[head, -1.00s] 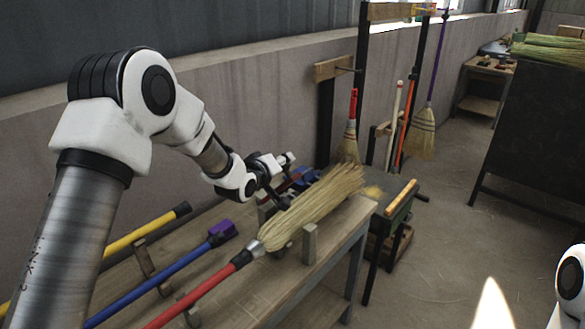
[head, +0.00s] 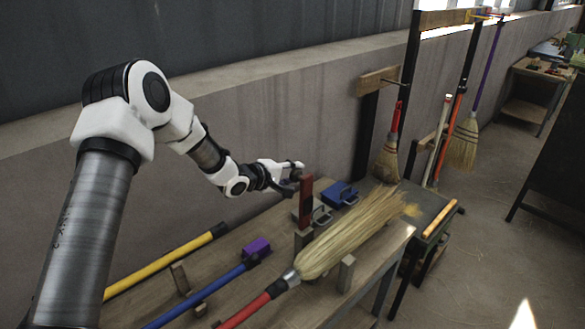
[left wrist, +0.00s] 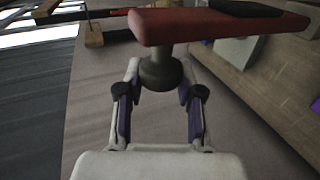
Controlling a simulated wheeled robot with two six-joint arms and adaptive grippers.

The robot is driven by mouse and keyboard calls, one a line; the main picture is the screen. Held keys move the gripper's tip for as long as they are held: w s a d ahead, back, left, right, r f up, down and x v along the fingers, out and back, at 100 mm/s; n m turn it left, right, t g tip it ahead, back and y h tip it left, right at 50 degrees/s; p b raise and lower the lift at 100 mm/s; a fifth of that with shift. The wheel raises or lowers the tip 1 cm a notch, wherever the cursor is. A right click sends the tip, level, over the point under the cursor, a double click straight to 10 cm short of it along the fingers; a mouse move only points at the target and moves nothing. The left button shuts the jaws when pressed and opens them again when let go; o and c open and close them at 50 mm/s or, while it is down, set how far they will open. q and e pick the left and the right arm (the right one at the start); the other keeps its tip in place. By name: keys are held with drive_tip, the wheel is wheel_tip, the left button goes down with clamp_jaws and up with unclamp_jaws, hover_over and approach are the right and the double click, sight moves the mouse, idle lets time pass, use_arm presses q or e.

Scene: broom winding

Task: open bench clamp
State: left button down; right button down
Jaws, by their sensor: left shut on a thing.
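The bench clamp has a red lever arm (head: 306,203) that stands upright on the bench in the head view. In the left wrist view the red arm (left wrist: 215,24) crosses the top, with a dark round knob (left wrist: 160,74) on it. My left gripper (head: 297,173) is at the upper end of the red arm. In the left wrist view my left gripper (left wrist: 160,85) has its two fingers around the knob, shut on it. The clamp's base is partly hidden behind a wooden block. My right gripper is not in view.
A straw broom (head: 350,235) with a red handle lies on the bench (head: 385,255) in front of the clamp. A blue clamp-like part (head: 340,193) sits behind. Yellow (head: 165,262) and blue (head: 205,295) handles lie to the left. Brooms hang at the wall.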

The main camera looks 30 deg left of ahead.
use_arm(q)
drive_tip(key=shift+f, duration=0.15)
drive_tip(key=c, duration=1)
unclamp_jaws()
drive_tip(key=shift+o, duration=1.4)
drive_tip(key=shift+w+d, duration=0.1)
drive_tip(key=shift+w, duration=0.05)
drive_tip(key=v, duration=1.2)
drive_tip(key=shift+w, duration=0.1)
